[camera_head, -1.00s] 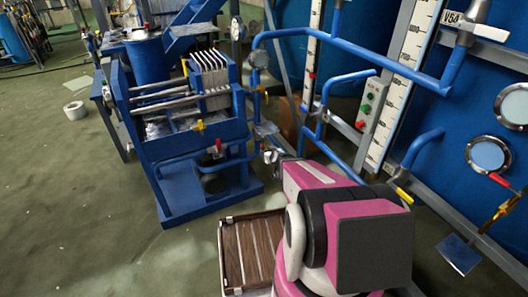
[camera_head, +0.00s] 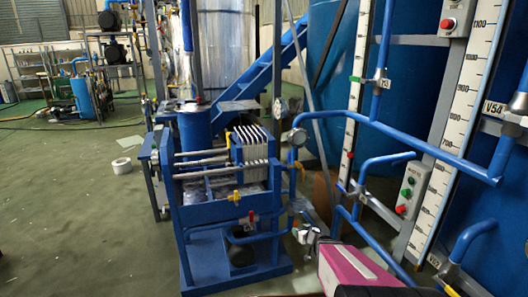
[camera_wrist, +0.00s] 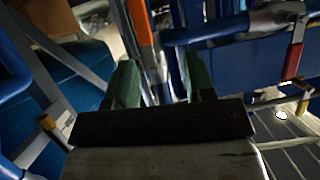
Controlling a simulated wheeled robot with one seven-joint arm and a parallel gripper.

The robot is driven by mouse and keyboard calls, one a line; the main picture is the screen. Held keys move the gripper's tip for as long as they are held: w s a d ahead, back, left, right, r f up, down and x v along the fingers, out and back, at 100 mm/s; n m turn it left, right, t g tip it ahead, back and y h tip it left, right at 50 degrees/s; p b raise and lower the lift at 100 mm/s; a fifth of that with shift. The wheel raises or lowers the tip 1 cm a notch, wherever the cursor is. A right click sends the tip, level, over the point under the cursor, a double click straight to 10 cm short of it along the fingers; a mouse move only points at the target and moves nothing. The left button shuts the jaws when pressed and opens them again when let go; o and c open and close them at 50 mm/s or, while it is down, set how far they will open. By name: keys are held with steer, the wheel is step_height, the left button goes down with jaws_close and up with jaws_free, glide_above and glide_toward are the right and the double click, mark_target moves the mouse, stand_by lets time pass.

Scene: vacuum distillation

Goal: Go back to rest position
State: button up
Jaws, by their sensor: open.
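My gripper (camera_wrist: 160,82) shows in the wrist view with its two green fingers apart. Nothing is held between them. Blue pipes and an orange upright strip lie beyond the fingers. A blue pipe with a red-handled valve (camera_wrist: 293,61) is to their right. In the head view, my pink arm shows only at the bottom edge, right of centre. I cannot clearly make out the gripper there.
The blue filter press frame (camera_head: 228,216) stands left of my arm. Blue pipes (camera_head: 407,137), a button box (camera_head: 411,189) and white scales (camera_head: 461,120) are close on the right. Open green floor (camera_head: 75,215) lies to the left, with a white roll (camera_head: 122,165) on it.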

steer(key=s+a+r+n+g+y, duration=0.1)
steer(key=s+a+r+g+y, duration=0.1)
steer(key=s+a+r+g, duration=0.55)
steer(key=s+d+r+m+g+h, duration=0.2)
steer(key=s+d+m+g+h, duration=0.2)
steer(key=s, duration=0.4)
steer(key=d+g+h, duration=0.1)
steer(key=h, duration=0.1)
steer(key=shift+s+r+h, duration=0.2)
steer(key=shift+s+h, duration=0.2)
steer(key=shift+d, duration=0.1)
